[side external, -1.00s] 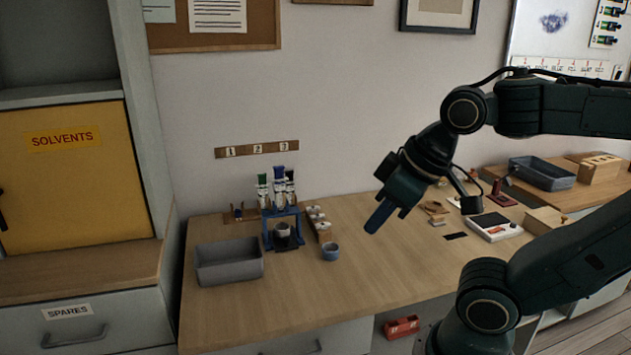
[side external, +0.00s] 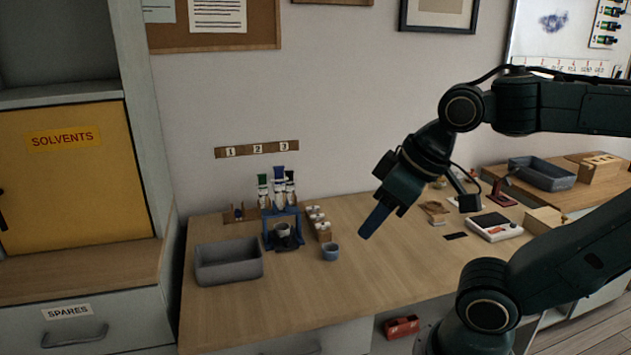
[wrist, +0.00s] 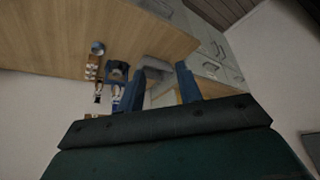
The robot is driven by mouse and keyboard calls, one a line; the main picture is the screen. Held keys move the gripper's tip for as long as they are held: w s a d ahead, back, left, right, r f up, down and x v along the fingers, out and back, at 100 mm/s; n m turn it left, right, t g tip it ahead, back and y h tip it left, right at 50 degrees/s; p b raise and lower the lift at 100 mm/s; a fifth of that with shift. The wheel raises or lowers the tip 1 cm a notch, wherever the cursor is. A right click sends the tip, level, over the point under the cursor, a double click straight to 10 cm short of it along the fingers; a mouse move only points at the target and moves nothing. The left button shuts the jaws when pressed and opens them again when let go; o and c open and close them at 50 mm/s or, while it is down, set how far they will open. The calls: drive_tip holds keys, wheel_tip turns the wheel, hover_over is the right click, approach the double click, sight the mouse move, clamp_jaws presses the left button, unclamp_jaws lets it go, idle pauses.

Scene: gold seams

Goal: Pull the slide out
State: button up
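The blue stand (side external: 268,238) is on the bench near the wall, holding upright tubes with green, blue and dark tops (side external: 278,190). A small pale cup (side external: 283,230) sits low in it on a dark base piece (side external: 291,244), which may be the slide; I cannot tell for sure. The stand also shows in the wrist view (wrist: 110,80), with a dark piece (wrist: 118,68) at its front. My gripper (side external: 382,223) hangs in the air to the right of the stand, tilted down to the left. Its two blue fingers (wrist: 164,80) are apart with nothing between them.
A grey bin (side external: 228,277) is left of the stand. A blue cup (side external: 331,252) and a wooden rack of white pots (side external: 320,225) are to its right. The bench's middle front is clear.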

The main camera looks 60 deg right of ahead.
drive_tip(key=shift+o, duration=0.5)
drive_tip(key=shift+w+d+r, duration=0.1)
drive_tip(key=shift+w+r, duration=0.05)
drive_tip(key=shift+w, duration=0.15)
drive_tip(key=w+d+r+m+g, duration=0.1)
drive_tip(key=w+d+r+g, duration=0.15)
drive_tip(key=w, duration=0.75)
drive_tip(key=m+g, duration=0.3)
drive_tip(key=m, duration=0.1)
hover_over(286, 238)
wheel_tip(286, 238, down, 17)
drive_tip(key=shift+f, duration=0.15)
drive_tip(key=shift+f, duration=0.1)
wheel_tip(286, 238, down, 14)
drive_tip(key=shift+r, duration=0.2)
